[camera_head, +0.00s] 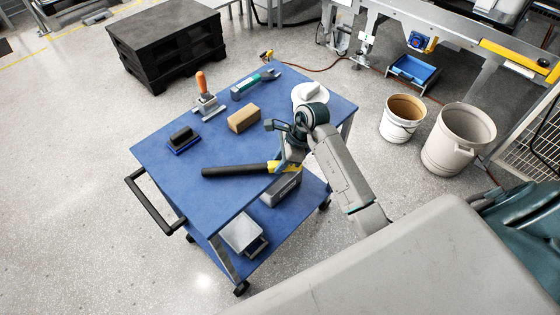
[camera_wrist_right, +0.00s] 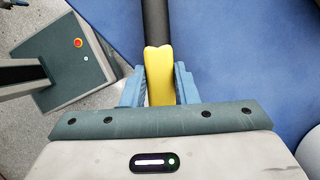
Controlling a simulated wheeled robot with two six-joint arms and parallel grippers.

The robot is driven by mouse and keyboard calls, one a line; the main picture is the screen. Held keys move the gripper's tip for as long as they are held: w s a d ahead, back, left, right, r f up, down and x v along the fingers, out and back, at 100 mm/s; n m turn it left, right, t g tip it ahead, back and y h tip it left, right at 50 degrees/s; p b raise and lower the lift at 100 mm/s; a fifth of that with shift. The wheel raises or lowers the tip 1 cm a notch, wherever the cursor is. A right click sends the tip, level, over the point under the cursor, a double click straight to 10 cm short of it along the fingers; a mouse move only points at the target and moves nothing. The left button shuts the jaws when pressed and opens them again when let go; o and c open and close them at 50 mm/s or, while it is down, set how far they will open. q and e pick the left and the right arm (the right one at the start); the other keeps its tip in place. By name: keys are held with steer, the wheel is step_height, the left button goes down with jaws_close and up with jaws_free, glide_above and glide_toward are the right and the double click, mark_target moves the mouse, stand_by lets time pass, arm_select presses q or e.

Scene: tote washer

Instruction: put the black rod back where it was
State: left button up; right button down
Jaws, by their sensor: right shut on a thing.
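The black rod (camera_head: 235,171) has a yellow end and lies across the near part of the blue cart top (camera_head: 225,150) in the head view. My right gripper (camera_head: 285,164) is shut on its yellow end at the cart's near right edge. In the right wrist view the yellow end (camera_wrist_right: 159,75) sits between the two blue fingers (camera_wrist_right: 159,88), and the black part (camera_wrist_right: 157,22) runs away from them. I cannot tell whether the rod touches the top or is just above it. My left gripper is not in view.
The cart top also holds a black-and-blue block (camera_head: 183,139), an orange-handled tool (camera_head: 207,103), a tan brick (camera_head: 243,117), a green tool (camera_head: 254,85) and a white round item (camera_head: 308,94). Grey boxes stand on the lower shelf. Two buckets (camera_head: 402,118) (camera_head: 457,138) stand right.

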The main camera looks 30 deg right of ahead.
jaws_free()
stand_by(0.6)
stand_by(0.3)
steer(key=shift+p+v, duration=1.25)
steer(key=shift+v, duration=1.1)
steer(key=shift+p+v, duration=0.9)
steer(key=shift+v, duration=1.2)
steer(key=shift+a, duration=0.1)
